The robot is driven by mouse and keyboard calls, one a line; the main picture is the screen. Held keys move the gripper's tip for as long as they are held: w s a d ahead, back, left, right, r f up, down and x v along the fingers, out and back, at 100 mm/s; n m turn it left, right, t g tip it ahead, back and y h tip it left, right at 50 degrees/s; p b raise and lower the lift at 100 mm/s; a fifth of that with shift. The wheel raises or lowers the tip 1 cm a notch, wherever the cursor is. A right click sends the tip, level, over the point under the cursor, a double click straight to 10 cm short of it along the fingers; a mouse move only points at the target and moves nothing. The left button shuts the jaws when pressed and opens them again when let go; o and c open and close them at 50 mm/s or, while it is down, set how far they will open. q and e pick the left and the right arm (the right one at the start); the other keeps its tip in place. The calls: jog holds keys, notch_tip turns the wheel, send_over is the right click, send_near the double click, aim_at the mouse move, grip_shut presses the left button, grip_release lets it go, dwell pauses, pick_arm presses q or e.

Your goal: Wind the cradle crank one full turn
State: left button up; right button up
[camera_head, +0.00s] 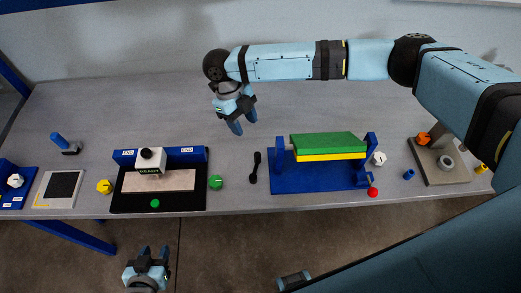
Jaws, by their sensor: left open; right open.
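The cradle (290,184) is a blue base with uprights at both ends, holding a green-topped slab (325,143) with a yellow layer under it. A white round knob (379,158) is at the cradle's right end and may be its crank; its exact shape is too small to tell. My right gripper (244,121) is open and empty, pointing down over the table behind and left of the cradle. My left gripper (154,250) is open and empty, in front of the table's front edge, far left of the cradle.
A black double-ended piece (255,167) and a green knob (215,182) lie left of the cradle. A red button (373,192) and small blue cylinder (409,174) are at its right. A black-based station (130,203) stands left, a beige fixture (437,174) right. The back table is clear.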

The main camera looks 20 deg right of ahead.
aim_at(259, 155)
jog(key=p+x, duration=0.2)
jog(key=x, duration=1)
jog(key=shift+s, duration=0.1)
jog(key=shift+s+d+f+p, duration=0.1)
jog(key=shift+f+p, duration=0.2)
jog(key=shift+c, duration=0.4)
grip_shut()
jog(key=shift+s+d+m, duration=0.2)
jog(key=shift+m, duration=0.3)
jog(key=shift+s+d+m+y+p, duration=0.25)
jog(key=shift+m+y, duration=0.35)
jog(key=shift+m, duration=0.4)
jog(key=shift+o, duration=0.4)
grip_release()
jog(key=shift+g, duration=0.3)
